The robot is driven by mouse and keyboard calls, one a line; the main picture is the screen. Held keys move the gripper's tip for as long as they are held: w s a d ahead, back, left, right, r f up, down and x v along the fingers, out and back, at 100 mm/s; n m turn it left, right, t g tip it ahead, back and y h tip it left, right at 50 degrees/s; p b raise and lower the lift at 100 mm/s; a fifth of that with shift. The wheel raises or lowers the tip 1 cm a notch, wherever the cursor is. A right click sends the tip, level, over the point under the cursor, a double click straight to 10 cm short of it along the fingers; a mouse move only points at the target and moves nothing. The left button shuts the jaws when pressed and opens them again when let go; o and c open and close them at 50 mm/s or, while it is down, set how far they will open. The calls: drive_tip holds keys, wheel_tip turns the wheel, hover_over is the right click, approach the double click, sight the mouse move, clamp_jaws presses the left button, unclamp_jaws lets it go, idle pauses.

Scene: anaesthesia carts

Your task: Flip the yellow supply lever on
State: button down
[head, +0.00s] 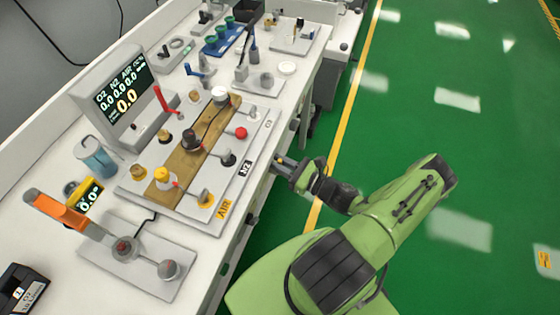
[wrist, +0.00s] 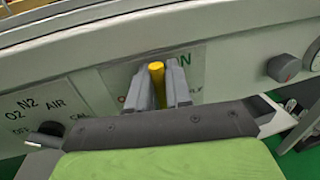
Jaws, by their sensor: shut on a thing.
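The yellow supply lever (wrist: 157,84) shows in the wrist view, in front of a label plate on the bench's front face. Green letters, partly covered, show to the right of the lever, and a bit of red lettering shows to its left. My gripper (wrist: 158,90) is shut on the lever, with one grey finger on each side of it.
A black knob (wrist: 50,128) with O2, N2, AIR and CAL labels is left of the lever. A grey-red knob (wrist: 283,67) is to the right. The white bench (head: 206,270) holds a gas panel and a display (head: 122,98). The green floor (head: 490,150) is clear.

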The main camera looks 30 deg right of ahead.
drive_tip(key=shift+d, duration=0.1)
idle(0.3)
drive_tip(key=c, duration=1.2)
unclamp_jaws()
drive_tip(key=shift+c, duration=0.2)
drive_tip(key=v, duration=1.5)
drive_tip(key=shift+s+p, duration=0.3)
drive_tip(key=shift+s, duration=0.05)
drive_tip(key=shift+d, duration=0.15)
